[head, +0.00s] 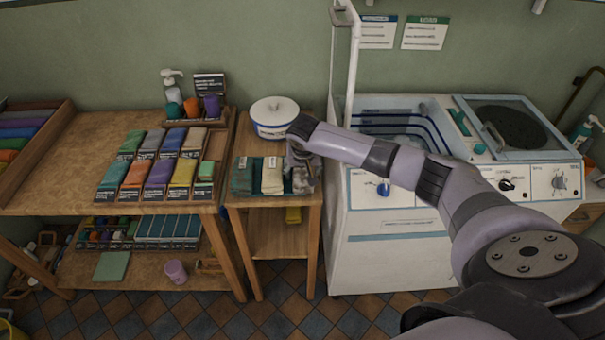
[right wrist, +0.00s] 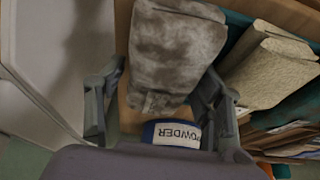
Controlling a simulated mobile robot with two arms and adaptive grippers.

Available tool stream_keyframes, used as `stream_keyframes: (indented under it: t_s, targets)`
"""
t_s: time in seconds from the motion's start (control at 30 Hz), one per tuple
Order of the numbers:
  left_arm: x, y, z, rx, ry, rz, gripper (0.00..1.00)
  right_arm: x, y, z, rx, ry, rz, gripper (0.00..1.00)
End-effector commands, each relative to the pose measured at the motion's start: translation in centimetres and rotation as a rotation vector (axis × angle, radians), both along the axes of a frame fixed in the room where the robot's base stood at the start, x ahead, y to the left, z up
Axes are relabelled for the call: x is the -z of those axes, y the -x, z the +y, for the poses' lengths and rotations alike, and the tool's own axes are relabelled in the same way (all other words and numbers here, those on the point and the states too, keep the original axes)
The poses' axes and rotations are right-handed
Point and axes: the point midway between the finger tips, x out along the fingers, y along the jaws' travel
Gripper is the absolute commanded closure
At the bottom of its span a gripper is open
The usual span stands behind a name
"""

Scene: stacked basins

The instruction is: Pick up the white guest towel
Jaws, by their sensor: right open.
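The white guest towel (head: 272,176) looks cream and lies folded on the small wooden stand (head: 235,201), between a teal towel (head: 242,178) and a grey towel (head: 299,184). It also shows at the upper right of the right wrist view (right wrist: 268,74), outside the fingers. My right gripper (head: 303,174) is at the stand's right side, over the grey towel, and partly hides it. In the right wrist view its open fingers (right wrist: 157,105) stand either side of the mottled grey towel (right wrist: 178,50). Contact cannot be told. My left gripper is not in view.
A lidded white and blue tub (head: 275,117) stands behind the towels, close to my right gripper; its "POWDER" label (right wrist: 178,134) shows in the wrist view. A white machine (head: 380,260) stands right of the stand. A table (head: 75,190) with coloured towels is on the left.

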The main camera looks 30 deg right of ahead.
Motion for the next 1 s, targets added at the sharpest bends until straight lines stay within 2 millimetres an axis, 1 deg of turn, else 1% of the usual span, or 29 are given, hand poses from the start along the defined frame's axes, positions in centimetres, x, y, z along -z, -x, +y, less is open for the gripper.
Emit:
stream_keyframes:
  t_s: [0.97,1.0]
  targets:
    - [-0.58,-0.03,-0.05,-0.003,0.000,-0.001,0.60,0.46,-0.02,0.02,0.000,0.000,-0.001,0.38]
    - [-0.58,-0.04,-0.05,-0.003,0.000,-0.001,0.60,0.46,-0.02,0.02,0.000,0.000,-0.001,0.40]
